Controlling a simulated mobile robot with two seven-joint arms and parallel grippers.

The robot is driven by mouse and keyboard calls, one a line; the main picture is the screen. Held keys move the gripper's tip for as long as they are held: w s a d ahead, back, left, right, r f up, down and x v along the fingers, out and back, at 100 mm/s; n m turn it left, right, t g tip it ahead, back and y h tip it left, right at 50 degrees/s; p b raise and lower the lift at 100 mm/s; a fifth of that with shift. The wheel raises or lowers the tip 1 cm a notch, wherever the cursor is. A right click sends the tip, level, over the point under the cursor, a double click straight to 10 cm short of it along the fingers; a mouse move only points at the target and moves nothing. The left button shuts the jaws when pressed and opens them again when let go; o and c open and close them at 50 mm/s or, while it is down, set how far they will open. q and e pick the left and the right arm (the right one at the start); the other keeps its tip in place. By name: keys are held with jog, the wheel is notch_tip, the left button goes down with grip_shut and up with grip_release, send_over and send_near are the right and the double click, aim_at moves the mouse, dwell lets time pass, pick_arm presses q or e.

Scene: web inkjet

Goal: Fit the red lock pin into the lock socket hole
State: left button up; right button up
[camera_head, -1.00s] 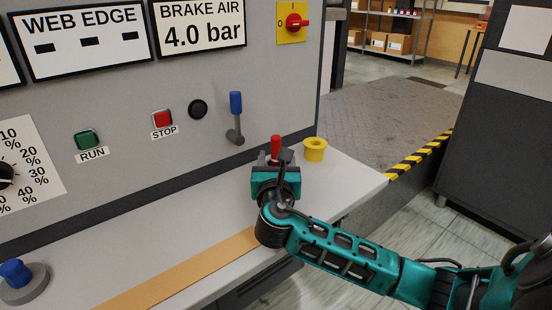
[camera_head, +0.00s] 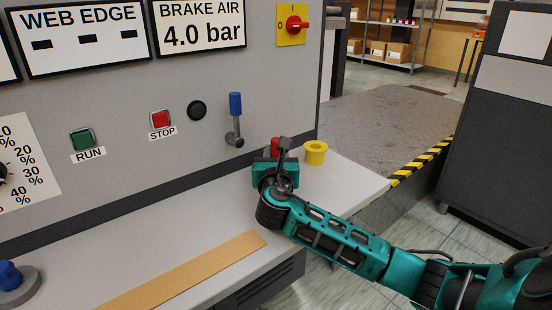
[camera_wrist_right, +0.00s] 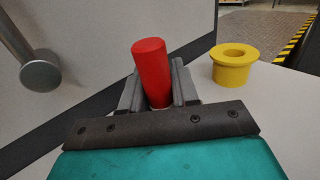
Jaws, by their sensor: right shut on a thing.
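The red lock pin (camera_wrist_right: 152,70) stands roughly upright between the fingers of my right gripper (camera_wrist_right: 158,88), which is shut on it. In the head view the pin's red top (camera_head: 275,145) shows just behind my right gripper (camera_head: 275,160). The pin's lower end is hidden by the gripper. The yellow lock socket (camera_head: 315,152), a flanged ring with a hole in its top, stands on the grey ledge to the right of the pin. It also shows in the right wrist view (camera_wrist_right: 234,66), apart from the gripper. My left gripper is not in view.
The grey panel rises behind the ledge (camera_head: 190,230). A blue-handled lever (camera_head: 235,105) sticks out left of the pin. A blue knob (camera_head: 10,275) is at the ledge's far left, and a tan strip (camera_head: 190,270) lies along the front. The ledge ends right of the socket.

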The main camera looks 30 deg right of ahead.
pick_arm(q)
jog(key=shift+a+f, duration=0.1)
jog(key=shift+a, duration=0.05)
pick_arm(e)
grip_shut()
